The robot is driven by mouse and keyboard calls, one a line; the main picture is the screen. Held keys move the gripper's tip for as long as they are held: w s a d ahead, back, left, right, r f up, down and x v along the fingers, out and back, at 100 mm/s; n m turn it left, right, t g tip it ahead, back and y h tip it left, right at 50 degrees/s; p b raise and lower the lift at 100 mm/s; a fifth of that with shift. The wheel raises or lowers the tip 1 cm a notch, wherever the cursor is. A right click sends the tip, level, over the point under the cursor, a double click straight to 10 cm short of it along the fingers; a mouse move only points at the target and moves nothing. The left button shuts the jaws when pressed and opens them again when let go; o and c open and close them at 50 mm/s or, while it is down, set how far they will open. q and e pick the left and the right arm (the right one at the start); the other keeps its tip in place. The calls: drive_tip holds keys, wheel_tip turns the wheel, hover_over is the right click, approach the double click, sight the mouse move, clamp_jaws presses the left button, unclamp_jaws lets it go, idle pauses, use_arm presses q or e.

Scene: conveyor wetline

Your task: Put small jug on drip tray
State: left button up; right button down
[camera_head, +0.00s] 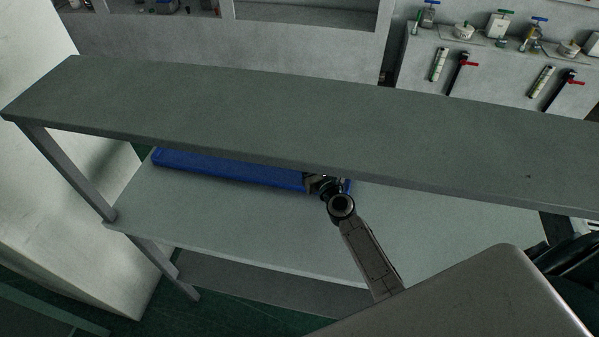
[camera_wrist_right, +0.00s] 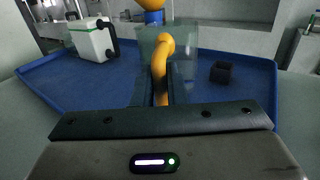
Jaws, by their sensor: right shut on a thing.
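The small jug (camera_wrist_right: 185,55) is clear with an orange handle and shows in the right wrist view. My right gripper (camera_wrist_right: 160,88) is shut on the handle. The jug stands over the blue drip tray (camera_wrist_right: 60,88); its base is hidden behind the gripper, so I cannot tell whether it touches. In the head view the blue tray (camera_head: 225,170) lies on the lower shelf, partly covered by the upper board. My right gripper (camera_head: 315,183) is at the tray's right part there, and the jug is hidden. My left gripper is not in view.
A white canister (camera_wrist_right: 93,40) with a dark handle stands on the tray at the left. A small black box (camera_wrist_right: 221,72) lies right of the jug. A blue and orange item (camera_wrist_right: 153,14) is behind the jug. The upper shelf board (camera_head: 270,115) hangs above my arm.

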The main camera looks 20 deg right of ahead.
drive_tip(key=a, duration=0.2)
drive_tip(key=s+a, duration=0.1)
drive_tip(key=shift+a+f, duration=0.25)
drive_tip(key=shift+a, duration=0.05)
drive_tip(key=shift+s+a, duration=0.25)
drive_tip(key=shift+a, duration=0.25)
use_arm(q)
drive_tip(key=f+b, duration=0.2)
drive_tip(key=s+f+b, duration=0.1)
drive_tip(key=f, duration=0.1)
drive_tip(key=shift+b, duration=0.4)
use_arm(e)
wheel_tip(320, 180, down, 4)
drive_tip(key=shift+w+r, duration=0.1)
drive_tip(key=shift+r, duration=0.1)
drive_tip(key=shift+d, duration=0.1)
drive_tip(key=shift+f, duration=0.15)
drive_tip(key=c, duration=1.5)
unclamp_jaws()
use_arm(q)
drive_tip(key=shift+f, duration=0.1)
